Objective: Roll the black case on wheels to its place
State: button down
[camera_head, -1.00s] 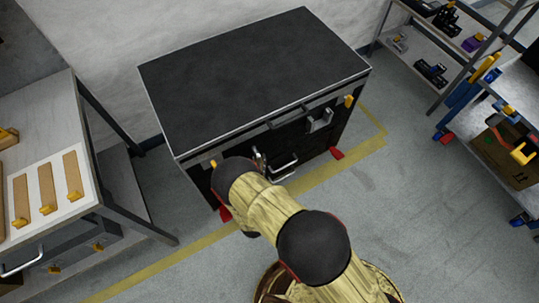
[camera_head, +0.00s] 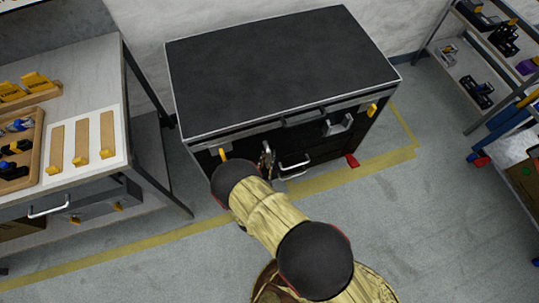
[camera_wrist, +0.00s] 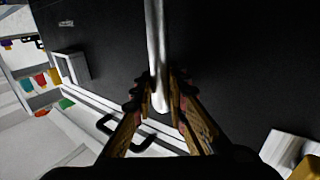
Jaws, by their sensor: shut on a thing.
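The black case on wheels (camera_head: 285,75) stands against the back wall in the head view, upright, with a flat dark top and a pale rim. A red foot or wheel part (camera_head: 352,160) shows at its front right corner. My gripper (camera_head: 267,160) is at the case's front, partly hidden by my arm. In the wrist view my gripper (camera_wrist: 158,92) is closed around a silver bar handle (camera_wrist: 155,45) on the black front of the case (camera_wrist: 230,60). The case's front left lower corner is hidden.
Yellow tape (camera_head: 385,168) runs along the floor in front of the case and up its right side. A workbench (camera_head: 85,60) stands close on the left. A shelf rack (camera_head: 465,75) and a blue cart (camera_head: 510,130) are on the right. Floor at front right is clear.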

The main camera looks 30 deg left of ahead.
jog(key=c, duration=1.8)
grip_release()
jog(key=shift+o, duration=0.2)
notch_tip(320, 180, up, 10)
jog(key=shift+f, duration=0.1)
